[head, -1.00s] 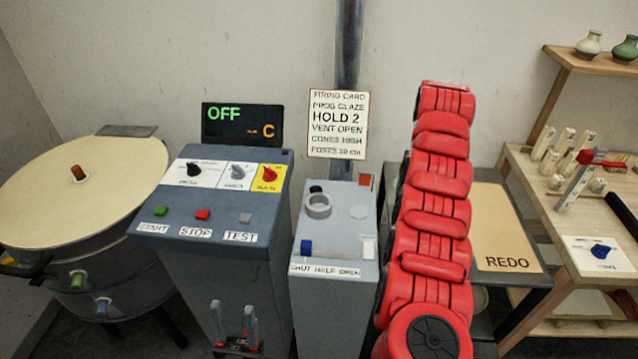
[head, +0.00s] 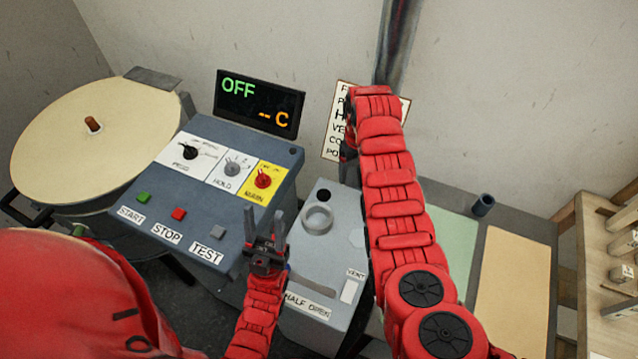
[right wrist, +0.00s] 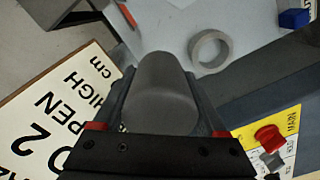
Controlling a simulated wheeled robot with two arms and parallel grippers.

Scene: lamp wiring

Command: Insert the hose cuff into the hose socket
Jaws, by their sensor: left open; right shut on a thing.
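The hose cuff (right wrist: 165,85), a smooth grey cylinder, sits between the fingers of my right gripper (right wrist: 162,100) in the right wrist view. That gripper is shut on it; in the head view my right arm hides gripper and cuff. The hose socket appears to be the pale grey ring (head: 317,218) on top of the grey vent box (head: 338,262). The ring (right wrist: 208,50) also shows in the right wrist view, apart from the cuff and beyond it to the upper right. My left gripper (head: 264,215) is open and empty, fingers up, between the control panel and the vent box.
The control panel (head: 205,235) with buttons and knobs stands left of the vent box. A sign (head: 340,95) and a metal pipe (head: 397,40) are behind my right arm. A round kiln (head: 60,150) is at left, wooden shelving (head: 605,245) at right.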

